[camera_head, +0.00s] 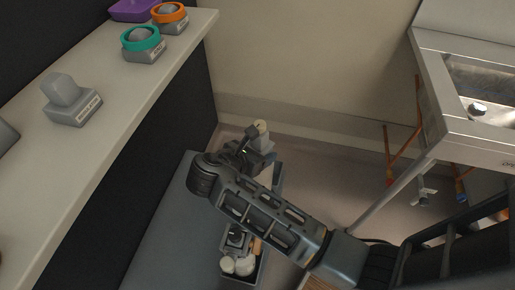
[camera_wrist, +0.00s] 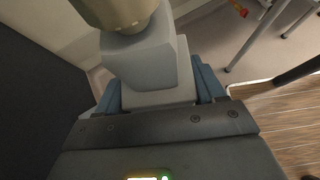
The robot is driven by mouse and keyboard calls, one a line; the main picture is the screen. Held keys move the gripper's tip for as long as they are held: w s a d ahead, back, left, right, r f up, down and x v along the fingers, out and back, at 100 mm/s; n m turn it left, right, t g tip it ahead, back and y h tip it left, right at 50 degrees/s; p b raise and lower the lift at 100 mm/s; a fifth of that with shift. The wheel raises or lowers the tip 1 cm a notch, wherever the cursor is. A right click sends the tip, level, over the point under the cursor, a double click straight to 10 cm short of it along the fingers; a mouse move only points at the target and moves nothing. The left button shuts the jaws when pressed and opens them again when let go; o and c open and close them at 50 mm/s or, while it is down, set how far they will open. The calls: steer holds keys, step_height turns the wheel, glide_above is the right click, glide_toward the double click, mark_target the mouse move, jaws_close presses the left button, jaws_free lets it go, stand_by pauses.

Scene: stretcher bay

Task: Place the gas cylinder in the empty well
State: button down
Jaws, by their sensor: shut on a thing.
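My gripper (camera_head: 257,148) is shut on a pale grey block with a round beige part on its end, apparently the gas cylinder (camera_head: 262,127). In the wrist view the cylinder (camera_wrist: 116,10) shows its round beige part at the top edge, cut off by the frame. Its grey block sits between the blue-grey fingers of my gripper (camera_wrist: 158,92). A dark tray (camera_head: 261,268) lies below my arm, with cream round-ended things in its near end. My arm hides the tray's middle. I cannot make out an empty well.
A pale counter (camera_head: 100,150) on the left bears a grey labelled block (camera_head: 72,103), a teal-ringed piece (camera_head: 143,43), an orange-ringed piece (camera_head: 170,17) and a purple thing (camera_head: 135,9). A grey surface (camera_head: 165,235) lies below it.

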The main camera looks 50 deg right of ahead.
steer(key=shift+w+f+b, duration=0.1)
steer(key=shift+f+b, duration=0.2)
steer(key=shift+f, duration=1.9)
steer(key=shift+c, duration=0.6)
jaws_free()
steer(key=shift+f, duration=0.1)
steer(key=v, duration=1.2)
